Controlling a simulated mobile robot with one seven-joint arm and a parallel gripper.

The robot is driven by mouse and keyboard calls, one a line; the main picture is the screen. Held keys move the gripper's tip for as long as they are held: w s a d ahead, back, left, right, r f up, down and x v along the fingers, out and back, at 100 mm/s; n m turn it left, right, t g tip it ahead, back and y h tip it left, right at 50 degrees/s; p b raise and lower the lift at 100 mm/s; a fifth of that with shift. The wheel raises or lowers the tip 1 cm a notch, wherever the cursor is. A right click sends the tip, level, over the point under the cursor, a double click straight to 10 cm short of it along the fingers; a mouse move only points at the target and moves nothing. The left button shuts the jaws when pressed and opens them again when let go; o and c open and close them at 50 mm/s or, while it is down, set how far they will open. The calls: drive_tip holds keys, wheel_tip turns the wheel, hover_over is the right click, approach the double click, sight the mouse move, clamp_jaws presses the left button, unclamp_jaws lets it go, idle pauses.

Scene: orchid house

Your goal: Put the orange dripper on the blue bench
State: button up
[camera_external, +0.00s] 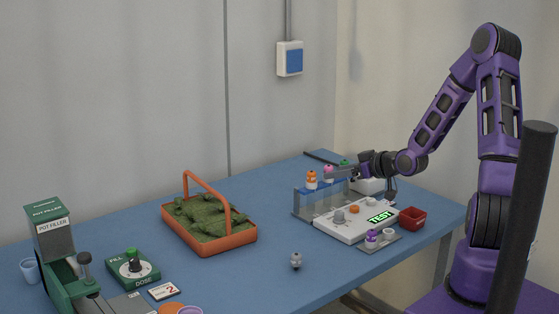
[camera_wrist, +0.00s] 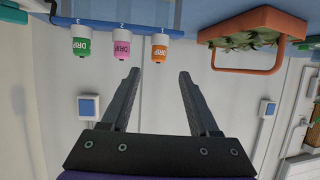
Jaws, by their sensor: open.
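The orange dripper (camera_external: 311,180) stands upright at the near left end of a rack with blue parts (camera_external: 310,200), beside a pink and a green dripper. In the wrist view, which looks upside down, the orange dripper (camera_wrist: 160,47) shows just beyond and between my fingertips. My gripper (camera_external: 342,172) is open and empty, reaching over the rack from the right; its two dark fingers also show in the wrist view (camera_wrist: 158,72). The blue bench (camera_external: 240,283) runs under everything. From outside, my fingers overlap the pink dripper's area, so exact contact is hard to tell.
The pink (camera_wrist: 121,47) and green (camera_wrist: 81,48) drippers are the orange one's neighbours. A white tester (camera_external: 345,222) stands before the rack, with a red bin (camera_external: 412,218) and small tray (camera_external: 380,244) nearby. An orange plant basket (camera_external: 238,240) stands left; bare bench lies before it.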

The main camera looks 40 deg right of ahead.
drive_tip(key=v, duration=0.3)
drive_tip(key=shift+o, duration=0.5)
drive_tip(key=shift+s+d+r, duration=0.15)
drive_tip(key=shift+s+r, duration=0.05)
drive_tip(key=shift+s, duration=0.4)
drive_tip(key=shift+w, duration=0.15)
